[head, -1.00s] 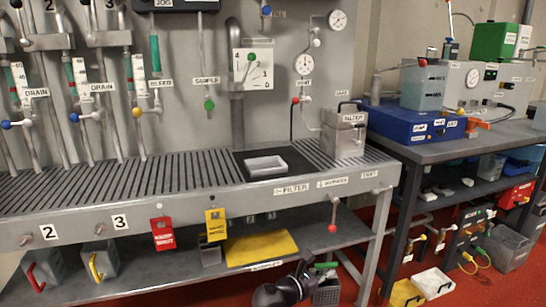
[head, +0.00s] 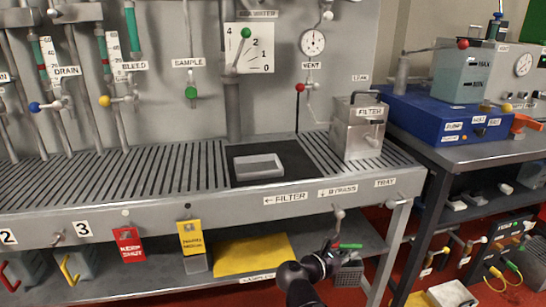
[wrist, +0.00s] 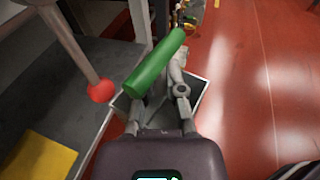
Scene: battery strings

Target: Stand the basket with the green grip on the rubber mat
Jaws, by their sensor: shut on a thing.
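The basket (head: 347,273) is small and grey with a green grip (head: 350,246). My gripper (head: 334,250) is shut on the green grip, and the basket hangs below it in front of the bench's lower shelf. In the wrist view the green grip (wrist: 155,63) lies slanted across my fingers, with the grey basket (wrist: 198,96) partly hidden under it. A black mat (head: 310,150) lies on the bench top with a pale shallow tray (head: 258,167) on it. A yellow mat (head: 252,256) lies on the lower shelf. I cannot tell from looks which is rubber.
A metal filter box (head: 358,135) stands at the bench's right end. A red-knobbed valve lever (head: 335,243) hangs under the front edge, close to my gripper; its red knob (wrist: 100,91) shows in the wrist view. Red and yellow tags hang along the edge. A second table stands right.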

